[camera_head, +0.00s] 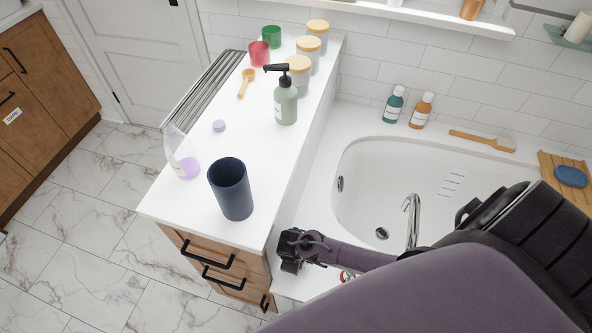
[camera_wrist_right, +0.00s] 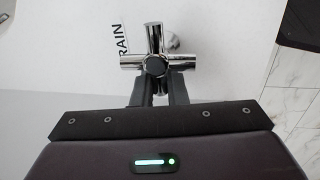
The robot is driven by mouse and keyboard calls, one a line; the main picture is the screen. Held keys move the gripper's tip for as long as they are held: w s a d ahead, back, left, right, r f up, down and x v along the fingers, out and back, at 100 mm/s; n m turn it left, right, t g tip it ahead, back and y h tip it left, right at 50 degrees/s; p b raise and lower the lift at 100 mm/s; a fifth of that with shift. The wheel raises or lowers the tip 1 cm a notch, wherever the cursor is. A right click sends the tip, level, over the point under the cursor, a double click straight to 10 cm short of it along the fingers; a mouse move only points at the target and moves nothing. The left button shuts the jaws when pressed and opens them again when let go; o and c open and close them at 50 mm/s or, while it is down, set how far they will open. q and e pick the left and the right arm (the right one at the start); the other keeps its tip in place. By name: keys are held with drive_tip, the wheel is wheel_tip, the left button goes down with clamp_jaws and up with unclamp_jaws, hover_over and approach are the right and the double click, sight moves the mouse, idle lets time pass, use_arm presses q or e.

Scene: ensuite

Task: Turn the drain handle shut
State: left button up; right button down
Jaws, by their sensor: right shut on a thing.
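The drain handle (camera_wrist_right: 155,66) is a chrome cross-shaped handle with a dark centre cap. It shows in the right wrist view beside the partly covered lettering "RAIN". My right gripper (camera_wrist_right: 157,91) is shut on its near arm, with one dark finger on each side. The opposite arm of the cross points up in that view, and the other two point left and right. In the head view my right arm comes in from the right and hides the front of the tub; the fingertips cannot be made out there. My left gripper is not in view.
The white tub (camera_head: 365,160) has a chrome faucet (camera_head: 412,215) and a drain opening (camera_head: 382,233). A small red-marked fitting (camera_head: 346,276) shows beside my arm. The counter at left holds a dark cup (camera_head: 231,188) and a pump bottle (camera_head: 286,102). Marble floor is open at left.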

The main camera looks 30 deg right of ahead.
idle(0.3)
drive_tip(key=c, duration=1.5)
unclamp_jaws()
drive_tip(key=r, duration=0.5)
drive_tip(key=s+a+r+p, duration=0.1)
drive_tip(key=r, duration=0.1)
drive_tip(key=shift+a+r, duration=0.1)
drive_tip(key=shift+r, duration=0.25)
